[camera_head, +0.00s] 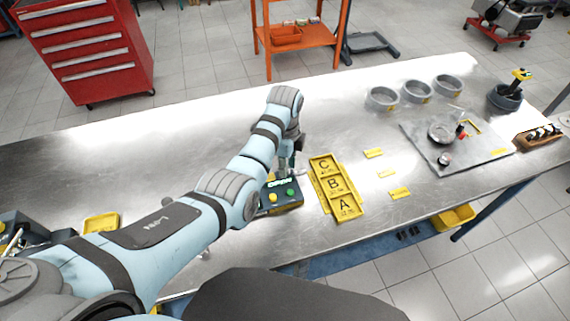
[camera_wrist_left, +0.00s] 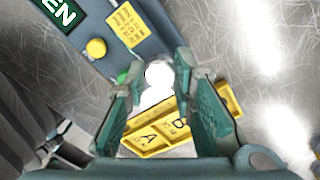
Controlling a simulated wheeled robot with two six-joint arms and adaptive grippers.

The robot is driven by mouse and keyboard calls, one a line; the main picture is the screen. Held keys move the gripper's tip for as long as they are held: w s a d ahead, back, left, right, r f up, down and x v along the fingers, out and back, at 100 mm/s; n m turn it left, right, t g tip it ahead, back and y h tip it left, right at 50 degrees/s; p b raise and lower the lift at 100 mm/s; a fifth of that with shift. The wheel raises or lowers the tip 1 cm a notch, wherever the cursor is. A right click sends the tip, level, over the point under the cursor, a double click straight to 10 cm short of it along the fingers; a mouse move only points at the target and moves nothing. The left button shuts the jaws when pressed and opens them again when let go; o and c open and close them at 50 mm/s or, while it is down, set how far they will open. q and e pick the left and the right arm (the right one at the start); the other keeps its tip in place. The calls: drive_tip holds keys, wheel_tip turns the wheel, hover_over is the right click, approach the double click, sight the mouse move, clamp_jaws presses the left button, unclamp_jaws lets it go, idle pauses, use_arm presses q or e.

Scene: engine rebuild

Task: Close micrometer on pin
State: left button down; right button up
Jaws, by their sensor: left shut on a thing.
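My left gripper (camera_head: 290,165) is over the dark blue box (camera_head: 284,208) with a green label and a yellow and a green button. In the left wrist view the fingertips of the left gripper (camera_wrist_left: 160,70) are on either side of a bright round part (camera_wrist_left: 158,82) at the box's edge, and are shut on it. Glare washes it out, so I cannot tell whether it belongs to the micrometer. No pin or micrometer frame can be made out. My right gripper is not in view.
A yellow tray marked A, B, C (camera_head: 343,207) lies right of the box. Yellow tags (camera_head: 399,193), several grey rings (camera_head: 415,92) and a grey plate with small parts (camera_head: 481,158) are farther right. A yellow tray (camera_head: 101,222) lies left. The table's back left is bare.

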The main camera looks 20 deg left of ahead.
use_arm(q)
drive_tip(key=n, duration=0.6)
drive_tip(key=shift+s+f, duration=0.15)
drive_tip(key=shift+f, duration=0.05)
drive_tip(key=n, duration=0.5)
drive_tip(key=shift+n, duration=0.4)
drive_tip(key=n, duration=1.1)
drive_tip(key=shift+n, duration=0.3)
drive_tip(key=c, duration=1.3)
unclamp_jaws()
drive_tip(key=shift+c, duration=0.2)
drive_tip(key=shift+r, duration=3.8)
